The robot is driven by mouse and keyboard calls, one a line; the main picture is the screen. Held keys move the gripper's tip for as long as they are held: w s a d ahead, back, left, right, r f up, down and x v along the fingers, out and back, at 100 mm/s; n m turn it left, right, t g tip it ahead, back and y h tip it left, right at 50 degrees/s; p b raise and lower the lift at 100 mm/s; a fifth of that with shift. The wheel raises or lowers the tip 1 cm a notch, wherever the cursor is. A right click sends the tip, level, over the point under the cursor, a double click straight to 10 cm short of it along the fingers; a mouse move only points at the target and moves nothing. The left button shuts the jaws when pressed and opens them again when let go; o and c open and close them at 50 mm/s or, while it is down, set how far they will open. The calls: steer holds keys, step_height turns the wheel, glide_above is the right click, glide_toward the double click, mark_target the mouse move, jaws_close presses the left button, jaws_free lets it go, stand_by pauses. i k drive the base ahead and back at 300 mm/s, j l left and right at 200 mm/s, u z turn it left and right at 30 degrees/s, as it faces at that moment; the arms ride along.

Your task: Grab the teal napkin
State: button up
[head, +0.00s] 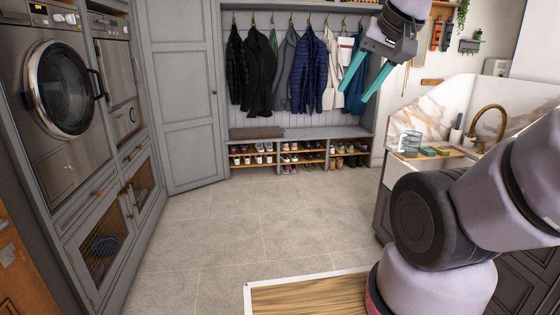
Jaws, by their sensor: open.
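A small teal patch (427,152) lies on a wooden board beside the sink at the right. It may be the teal napkin, but it is too small to tell. My gripper (354,96) is raised at the upper right, with its two teal fingers apart and nothing between them. In the picture it is above and left of the board, in front of the hanging coats.
A clear glass (411,141) stands by the board. A brass tap (487,124) rises at the sink. A bench (310,132) with shoes below stands at the back. The tiled floor (230,220) is clear.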

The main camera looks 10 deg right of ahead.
mark_target(428, 152)
steer(key=i+z, duration=0.15)
steer(key=i, duration=0.4)
steer(key=i+z, duration=0.1)
steer(key=i, duration=0.4)
steer(key=i+j+z, duration=0.15)
steer(key=i, duration=0.4)
steer(key=i+j+z, duration=0.15)
steer(key=i, duration=0.35)
steer(key=i+z, duration=0.45)
steer(key=i+j+z, duration=0.15)
steer(key=i+z, duration=0.25)
steer(key=i, duration=0.2)
steer(key=i+j+z, duration=0.3)
steer(key=i+z, duration=0.15)
